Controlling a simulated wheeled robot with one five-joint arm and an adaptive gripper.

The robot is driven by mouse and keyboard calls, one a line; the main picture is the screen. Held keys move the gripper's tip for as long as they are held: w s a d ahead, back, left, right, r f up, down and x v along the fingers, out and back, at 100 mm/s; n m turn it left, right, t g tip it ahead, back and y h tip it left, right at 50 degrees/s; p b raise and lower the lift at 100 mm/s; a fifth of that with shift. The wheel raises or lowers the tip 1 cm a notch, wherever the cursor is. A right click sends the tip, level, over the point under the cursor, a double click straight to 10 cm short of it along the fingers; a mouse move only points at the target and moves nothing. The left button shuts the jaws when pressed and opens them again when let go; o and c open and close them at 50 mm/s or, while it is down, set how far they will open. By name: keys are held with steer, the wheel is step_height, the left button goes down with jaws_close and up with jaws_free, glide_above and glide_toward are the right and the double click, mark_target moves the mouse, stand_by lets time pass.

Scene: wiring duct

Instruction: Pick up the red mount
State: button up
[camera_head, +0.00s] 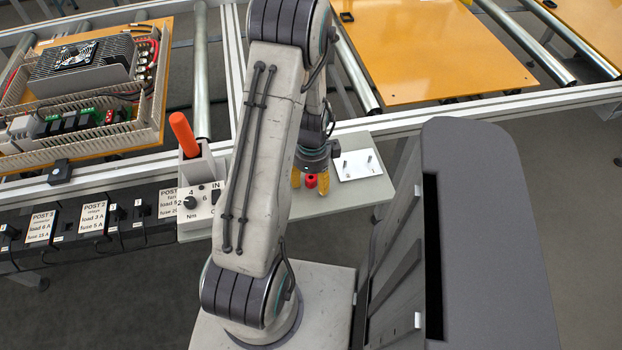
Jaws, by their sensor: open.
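The red mount (311,181) is small and sits on a light grey shelf (350,195) at the front of the roller frame. My gripper (310,184) points down over it, with one yellow finger on each side of the mount. The jaws are open, and the mount shows between the fingers. I cannot tell whether either finger touches it. My arm hides part of the shelf to the left of the mount.
A white plate with pins (357,165) lies right of the gripper. A red-orange handle (184,134) stands in a grey holder at left, behind a dial box (198,202). Orange boards (430,50) lie on the rollers.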

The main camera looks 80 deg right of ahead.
steer(key=shift+c, duration=0.4)
steer(key=c, duration=0.9)
steer(key=shift+r, duration=0.2)
